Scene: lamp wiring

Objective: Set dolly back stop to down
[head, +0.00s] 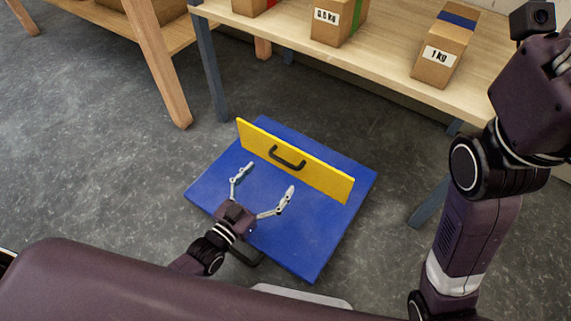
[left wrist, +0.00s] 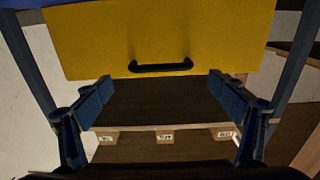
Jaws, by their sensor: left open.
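The blue dolly (head: 310,255) sits on the grey floor. Its yellow back stop (head: 325,181) stands up across the deck, with a black handle (head: 288,157) on the side facing me. My left gripper (head: 268,179) is open over the dolly deck, with its fingers spread toward the back stop. In the left wrist view the yellow back stop (left wrist: 210,35) fills the top, and its black handle (left wrist: 161,67) lies ahead of and between the open left fingers (left wrist: 162,88), apart from them. My right arm shows at the right of the head view, but its gripper fingers are not visible.
A wooden workbench (head: 390,55) with blue-grey legs stands beyond the dolly. Cardboard boxes with weight labels, such as the 1 kg box (head: 445,48), stand on it. Another wooden table (head: 161,70) is at the upper left. The floor left of the dolly is clear.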

